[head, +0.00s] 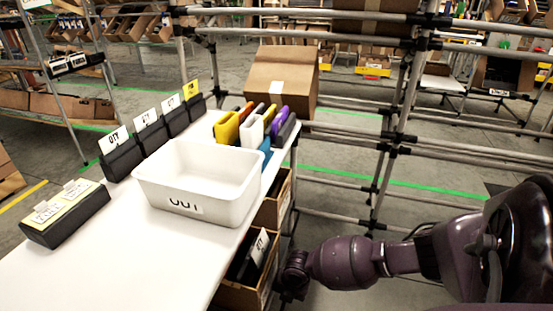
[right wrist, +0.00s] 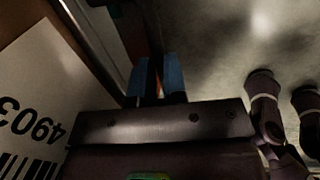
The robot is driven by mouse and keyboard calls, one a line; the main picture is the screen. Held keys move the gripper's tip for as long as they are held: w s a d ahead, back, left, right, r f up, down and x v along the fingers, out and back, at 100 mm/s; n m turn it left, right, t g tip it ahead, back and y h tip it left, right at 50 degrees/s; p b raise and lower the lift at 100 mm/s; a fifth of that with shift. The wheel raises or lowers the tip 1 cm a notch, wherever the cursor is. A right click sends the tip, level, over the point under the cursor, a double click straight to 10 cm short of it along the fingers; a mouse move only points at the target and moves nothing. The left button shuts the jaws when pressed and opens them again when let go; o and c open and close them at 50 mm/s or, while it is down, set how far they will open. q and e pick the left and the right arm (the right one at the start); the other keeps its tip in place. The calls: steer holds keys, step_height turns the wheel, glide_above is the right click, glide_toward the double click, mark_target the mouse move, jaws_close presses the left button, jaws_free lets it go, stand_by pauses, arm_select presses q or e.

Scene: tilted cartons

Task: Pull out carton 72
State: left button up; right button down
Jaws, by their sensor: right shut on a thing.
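A lower open-top brown carton (head: 236,295) sits tilted under the white table's right edge. A second brown carton (head: 272,208) sits above and behind it. I cannot read the number 72 on either. My right gripper (head: 288,290) is at the lower carton's right front side, its fingers mostly hidden in the head view. In the right wrist view, the right gripper's blue fingertips (right wrist: 157,78) are shut with a thin brownish-orange edge between them, apparently the carton's wall. A white label (right wrist: 38,95) with "4903" and a barcode shows on the left there. My left gripper is not in view.
The white table (head: 110,255) carries a white bin (head: 165,198), black label holders (head: 120,158) and several coloured upright items (head: 252,130). A grey pipe rack (head: 390,150) with a closed box (head: 280,75) stands behind. Open floor lies to the carton's right, under my right arm.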

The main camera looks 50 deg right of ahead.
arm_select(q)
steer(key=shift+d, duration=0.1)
arm_select(e)
steer(key=s+d, duration=0.3)
steer(key=s, duration=0.5)
steer(key=s+d, duration=0.4)
steer(key=s, duration=0.5)
steer(key=s+d, duration=0.3)
steer(key=s, duration=0.6)
steer(key=shift+d, duration=0.3)
steer(key=c, duration=1.2)
jaws_free()
steer(key=shift+o, duration=0.2)
arm_select(q)
steer(key=shift+p, duration=0.3)
arm_select(e)
steer(key=shift+w, duration=0.1)
arm_select(q)
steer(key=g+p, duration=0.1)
steer(key=p, duration=0.3)
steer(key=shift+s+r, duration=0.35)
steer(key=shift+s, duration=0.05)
arm_select(e)
step_height(320, 180, up, 11)
steer(key=s, duration=0.2)
steer(key=shift+d+f, duration=0.15)
steer(key=shift+d, duration=0.25)
